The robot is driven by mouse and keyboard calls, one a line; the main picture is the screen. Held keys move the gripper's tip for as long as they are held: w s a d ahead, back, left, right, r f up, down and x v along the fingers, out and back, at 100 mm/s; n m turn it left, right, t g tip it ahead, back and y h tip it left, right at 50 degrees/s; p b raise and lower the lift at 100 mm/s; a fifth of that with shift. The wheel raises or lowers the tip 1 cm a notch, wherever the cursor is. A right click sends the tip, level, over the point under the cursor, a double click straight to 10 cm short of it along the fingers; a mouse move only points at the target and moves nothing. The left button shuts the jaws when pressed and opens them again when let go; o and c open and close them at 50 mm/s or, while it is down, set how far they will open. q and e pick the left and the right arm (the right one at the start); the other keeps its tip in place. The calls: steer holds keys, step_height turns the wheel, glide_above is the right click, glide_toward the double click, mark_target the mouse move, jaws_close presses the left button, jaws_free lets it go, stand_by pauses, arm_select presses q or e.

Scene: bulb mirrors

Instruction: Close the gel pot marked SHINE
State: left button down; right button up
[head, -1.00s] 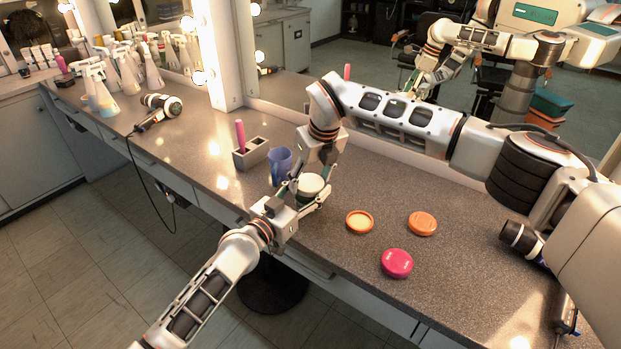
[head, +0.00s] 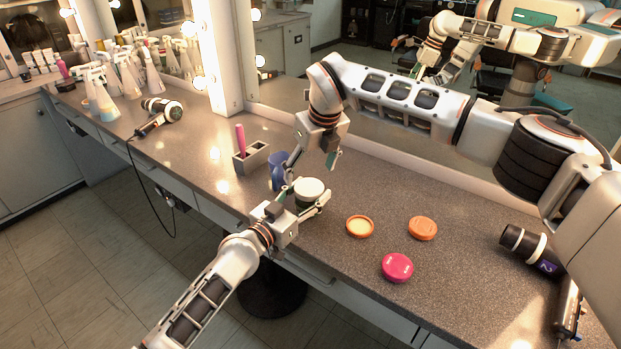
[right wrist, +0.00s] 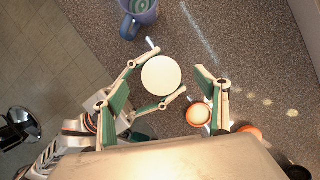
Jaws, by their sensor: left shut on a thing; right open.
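A pot with a plain white round top (head: 309,188) is held at the front edge of the counter by my left gripper (head: 304,200), whose fingers close around its side. In the right wrist view the white top (right wrist: 161,76) looks flat and level, with no lettering readable. My right gripper (head: 314,162) is open and empty just above and behind the pot, apart from it. An open orange pot (head: 359,227) with pale contents, an orange disc-shaped lid or pot (head: 422,228) and a pink lid or pot (head: 397,267) lie to the right. The word SHINE is not legible anywhere.
A blue mug (head: 277,172) stands close behind the held pot, beside a grey holder (head: 251,158) with a pink item. A black hair tool (head: 528,243) lies at the right. The mirror runs along the back. The counter right of the pot is mostly clear.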

steer(key=shift+r, duration=0.1)
steer(key=o, duration=0.6)
steer(key=v, duration=1.2)
steer(key=shift+d, duration=0.1)
arm_select(q)
steer(key=c, duration=0.8)
jaws_free()
